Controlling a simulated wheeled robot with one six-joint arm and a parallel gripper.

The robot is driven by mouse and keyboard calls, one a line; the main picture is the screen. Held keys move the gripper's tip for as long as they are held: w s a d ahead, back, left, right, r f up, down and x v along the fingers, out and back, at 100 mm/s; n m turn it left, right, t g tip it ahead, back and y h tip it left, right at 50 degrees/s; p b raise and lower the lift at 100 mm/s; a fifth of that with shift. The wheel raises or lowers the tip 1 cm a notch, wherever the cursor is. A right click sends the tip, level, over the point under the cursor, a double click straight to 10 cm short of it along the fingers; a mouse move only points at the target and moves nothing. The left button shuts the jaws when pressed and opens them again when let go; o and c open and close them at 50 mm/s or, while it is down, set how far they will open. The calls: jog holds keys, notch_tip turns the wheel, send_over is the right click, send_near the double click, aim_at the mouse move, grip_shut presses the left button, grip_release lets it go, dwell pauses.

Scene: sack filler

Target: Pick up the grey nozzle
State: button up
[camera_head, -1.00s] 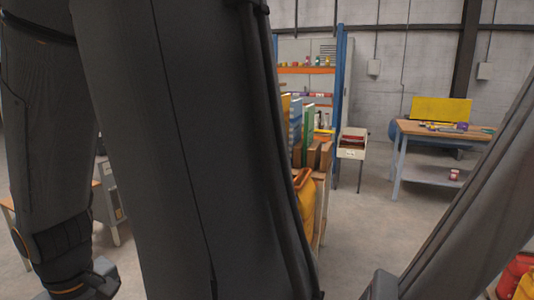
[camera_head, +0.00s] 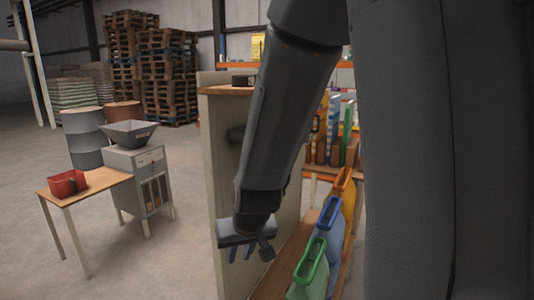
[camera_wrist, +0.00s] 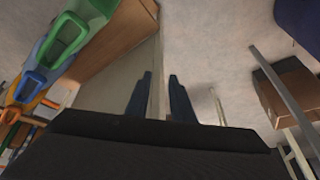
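My gripper (camera_head: 240,254) points down beside a pale upright panel (camera_head: 217,180) in the head view. Its two blue fingers are apart with nothing between them, and the wrist view also shows the open gripper (camera_wrist: 160,88). I cannot pick out the grey nozzle with certainty. A dark grey stub (camera_head: 237,134) sticks out at the panel above my gripper, partly hidden by my arm, and I cannot tell whether it is the nozzle.
Green, blue and orange-yellow jugs (camera_head: 312,268) stand on a wooden shelf right of my gripper. At left are a table with a red bin (camera_head: 67,184), a grey machine with a hopper (camera_head: 130,133), drums (camera_head: 84,138) and pallets (camera_head: 170,80). Floor between is clear.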

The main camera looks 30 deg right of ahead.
jog(key=w+d+r+m+t+h, duration=0.1)
jog(key=w+d+r+t, duration=0.15)
jog(key=w, duration=0.35)
jog(key=w+d+r+m+t+h, duration=0.2)
jog(key=w+t, duration=0.1)
jog(key=w, duration=0.3)
jog(key=shift+w+d+r+m+t+h+p, duration=0.6)
jog(key=shift+w+d+r+h, duration=0.8)
jog(key=shift+d+r, duration=0.8)
jog(key=shift+w+d+r+m+t+h+p, duration=0.35)
jog(key=shift+w+d+r+m+h+p, duration=0.8)
jog(key=shift+d, duration=1.7)
jog(key=shift+w+d+r+m+t+h+p, duration=0.15)
jog(key=shift+w+d+r+t+h+p, duration=0.4)
jog(key=shift+w+d+r+h, duration=1.25)
jog(key=shift+s+d+r, duration=0.4)
jog(key=shift+d+r, duration=0.1)
jog(key=shift+d, duration=0.15)
grip_shut()
